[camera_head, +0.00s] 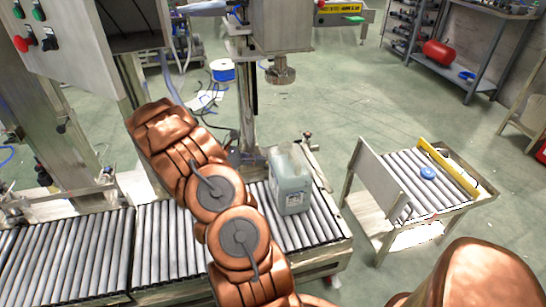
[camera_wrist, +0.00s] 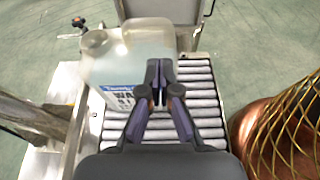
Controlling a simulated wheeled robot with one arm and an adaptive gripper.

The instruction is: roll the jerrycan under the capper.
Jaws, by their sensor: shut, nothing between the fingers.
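The jerrycan (camera_head: 291,190) is a translucent pale container with a label, standing upright on the roller conveyor (camera_head: 165,245) near its right end. The capper (camera_head: 280,72) is a metal head hanging below a grey housing, above and behind the jerrycan in the head view. The jerrycan is not directly under it. In the wrist view the jerrycan (camera_wrist: 135,58) stands just beyond my gripper (camera_wrist: 160,68). The fingers are shut and empty, overlapping its right side in the picture; I cannot tell whether they touch. In the head view my gripper is not seen.
A small roller table (camera_head: 445,195) with a blue cap (camera_head: 428,173) stands right of the conveyor, across a gap. Machine posts and a control panel (camera_head: 35,30) stand at the left. A shelf (camera_head: 460,60) with a red tank (camera_head: 440,53) is at the back right.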

